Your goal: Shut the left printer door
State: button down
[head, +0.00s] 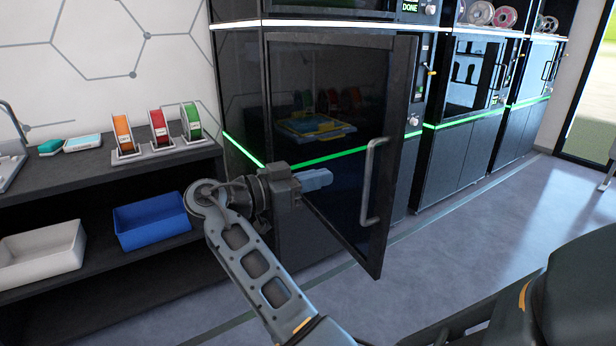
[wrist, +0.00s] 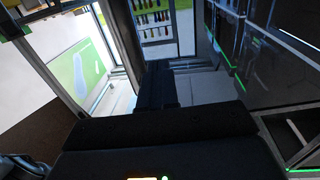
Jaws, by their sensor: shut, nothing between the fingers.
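The left printer door (head: 340,215) is a dark glass panel in a black frame. It stands ajar in the head view, its free right side swung out from the cabinet. Its grey bar handle (head: 369,182) is on that free side. My gripper (head: 328,178) is shut and empty, in front of the door's outer face and left of the handle. I cannot tell whether it touches the glass. In the wrist view my shut gripper (wrist: 157,70) points away over the floor, with dark glass panels to its right.
More black printers (head: 470,100) stand in a row to the right. A dark shelf unit (head: 95,165) at left holds spools, with a blue bin (head: 152,222) and a white bin (head: 42,255) below. Grey floor (head: 450,240) is clear right of the door.

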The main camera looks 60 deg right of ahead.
aim_at(358, 169)
jog(key=p+x, duration=0.2)
jog(key=x, duration=0.7)
jog(key=shift+d, duration=0.15)
jog(key=shift+s+d, duration=0.1)
